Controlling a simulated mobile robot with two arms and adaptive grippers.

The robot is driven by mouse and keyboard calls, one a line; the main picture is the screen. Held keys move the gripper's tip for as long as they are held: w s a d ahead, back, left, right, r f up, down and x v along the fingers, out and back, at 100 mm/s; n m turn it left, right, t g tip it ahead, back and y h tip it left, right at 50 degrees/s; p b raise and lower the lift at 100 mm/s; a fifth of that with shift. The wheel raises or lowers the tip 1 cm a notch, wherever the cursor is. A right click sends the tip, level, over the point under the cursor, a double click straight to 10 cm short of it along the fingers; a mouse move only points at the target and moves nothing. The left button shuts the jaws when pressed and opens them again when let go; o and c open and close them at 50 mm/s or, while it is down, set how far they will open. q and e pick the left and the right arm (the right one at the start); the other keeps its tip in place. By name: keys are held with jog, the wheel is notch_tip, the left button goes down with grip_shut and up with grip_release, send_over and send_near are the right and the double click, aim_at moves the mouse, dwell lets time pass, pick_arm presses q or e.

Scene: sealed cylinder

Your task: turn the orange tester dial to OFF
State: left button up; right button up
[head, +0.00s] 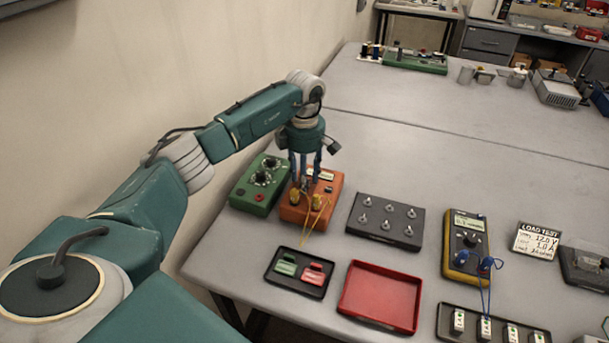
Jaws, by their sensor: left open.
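The orange tester (333,187) sits on the near left part of the grey table. Two yellow plugs with yellow leads (305,232) stand at its front edge. My left gripper (307,184) reaches down from above onto the tester's top, fingers pointing down and open. I cannot tell whether its fingers touch anything. The dial is hidden or too small to make out between and behind the fingers, so its setting cannot be read. A small light label (326,175) shows just right of the fingers. My right gripper is not in view.
A green box with knobs (248,195) stands close left of the tester. A dark panel with several switches (387,222) stands right. In front are a black tray (278,283) with green and red tags and an empty red tray (380,295). A yellow multimeter (463,240) stands further right.

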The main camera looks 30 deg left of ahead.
pick_arm(q)
grip_shut()
